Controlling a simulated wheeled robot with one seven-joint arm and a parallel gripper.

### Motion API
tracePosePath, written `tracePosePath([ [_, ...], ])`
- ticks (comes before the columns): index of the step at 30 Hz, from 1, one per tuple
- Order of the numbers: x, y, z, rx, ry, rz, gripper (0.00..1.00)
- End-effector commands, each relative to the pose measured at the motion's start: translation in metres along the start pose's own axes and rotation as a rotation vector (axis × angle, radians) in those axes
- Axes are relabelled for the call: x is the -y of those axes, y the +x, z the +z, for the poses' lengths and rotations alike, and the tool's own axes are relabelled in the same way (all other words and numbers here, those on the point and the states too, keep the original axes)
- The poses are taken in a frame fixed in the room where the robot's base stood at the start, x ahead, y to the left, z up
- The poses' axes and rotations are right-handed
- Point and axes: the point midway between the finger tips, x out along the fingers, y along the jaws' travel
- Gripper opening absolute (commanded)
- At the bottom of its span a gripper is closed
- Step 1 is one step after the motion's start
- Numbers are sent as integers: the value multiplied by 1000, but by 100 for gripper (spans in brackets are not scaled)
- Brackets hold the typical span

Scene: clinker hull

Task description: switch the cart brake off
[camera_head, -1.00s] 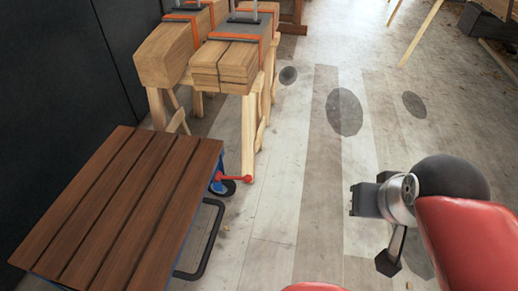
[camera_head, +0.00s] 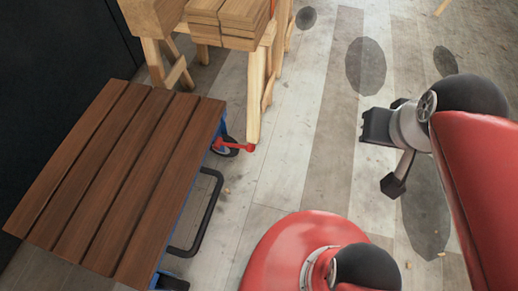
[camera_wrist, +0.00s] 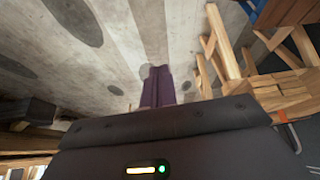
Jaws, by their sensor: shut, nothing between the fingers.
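The cart (camera_head: 115,175) stands at the left of the head view, with a brown slatted wooden top and blue frame. Its red brake lever (camera_head: 234,147) sticks out to the right by a wheel (camera_head: 226,150) at the cart's far right corner, ending in a round red knob. My gripper (camera_head: 374,127) is at the right, above the floor and well apart from the lever. It is shut and empty; its closed fingers (camera_wrist: 158,86) also show in the wrist view. The lever cannot be made out in the wrist view.
Wooden trestles (camera_head: 255,95) with stacked timber (camera_head: 225,22) stand just beyond the cart. A black bent tube (camera_head: 212,215) juts from the cart's right side. A dark wall (camera_head: 50,60) is at the left. The plank floor between cart and gripper is clear.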

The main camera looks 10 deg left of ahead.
Motion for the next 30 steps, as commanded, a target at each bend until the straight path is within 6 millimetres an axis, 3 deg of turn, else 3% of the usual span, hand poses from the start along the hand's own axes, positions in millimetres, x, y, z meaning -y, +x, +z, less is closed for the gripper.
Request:
tracePosePath([
  [5,14,33,-15,170,20,-35,0],
  [15,63,141,-44,638,100,-223,0],
  [22,98,226,-48,945,182,-420,0],
  [30,134,325,-36,1271,319,-725,0],
])
